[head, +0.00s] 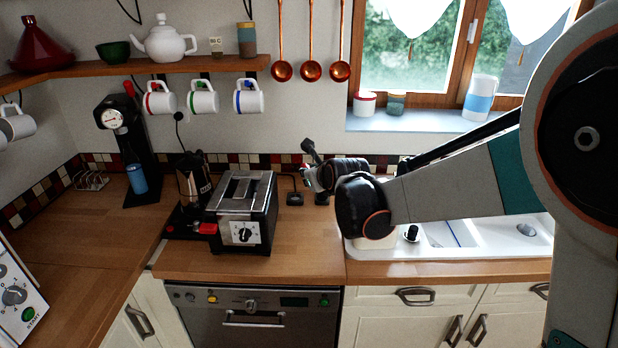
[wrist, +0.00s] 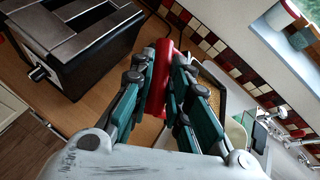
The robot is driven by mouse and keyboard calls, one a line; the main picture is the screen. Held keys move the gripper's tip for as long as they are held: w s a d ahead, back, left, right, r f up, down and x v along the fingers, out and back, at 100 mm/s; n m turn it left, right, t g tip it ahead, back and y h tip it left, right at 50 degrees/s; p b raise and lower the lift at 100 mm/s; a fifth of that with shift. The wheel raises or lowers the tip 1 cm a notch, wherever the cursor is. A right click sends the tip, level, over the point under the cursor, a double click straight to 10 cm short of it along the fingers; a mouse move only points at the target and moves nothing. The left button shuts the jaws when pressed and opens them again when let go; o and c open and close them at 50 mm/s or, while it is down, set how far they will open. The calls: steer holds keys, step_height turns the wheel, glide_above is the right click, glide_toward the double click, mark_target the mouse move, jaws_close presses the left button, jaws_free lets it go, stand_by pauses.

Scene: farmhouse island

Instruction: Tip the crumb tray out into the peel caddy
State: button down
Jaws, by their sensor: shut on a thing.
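My gripper (wrist: 173,65) is shut on a red part (wrist: 163,80), seemingly the crumb tray's handle, in the wrist view. A tan, grainy surface with a dark rim (wrist: 225,92) shows just right of the fingers; it looks like the tray's pan, partly hidden by them. A pale rounded object (wrist: 236,134), possibly the peel caddy, shows below it, mostly hidden; I cannot see inside it. In the head view my gripper (head: 312,176) is above the counter, right of the toaster (head: 242,205); the tray cannot be made out there.
The white sink (head: 490,245) lies right of my gripper. Tiled wall (head: 270,160) is behind.

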steer(key=shift+m+y, duration=0.8)
steer(key=shift+y, duration=0.1)
steer(key=shift+w+d+r+p, duration=0.1)
steer(key=shift+d+r+p, duration=0.35)
steer(key=shift+d+r, duration=1.35)
steer(key=d+r+m+t+y, duration=0.1)
steer(key=d+r+m+y, duration=0.1)
steer(key=d, duration=0.4)
steer(key=shift+w+r+m+b, duration=0.15)
steer(key=shift+r+m+b, duration=0.2)
steer(key=shift+r, duration=0.5)
steer(key=d+m+t+y+b, duration=0.1)
steer(key=d+m+b, duration=0.1)
steer(key=d, duration=0.4)
steer(key=shift+w+r+y, duration=0.15)
steer(key=shift+r+y, duration=0.25)
steer(key=shift+r, duration=0.05)
steer(key=shift+d, duration=0.1)
steer(key=shift+b, duration=0.3)
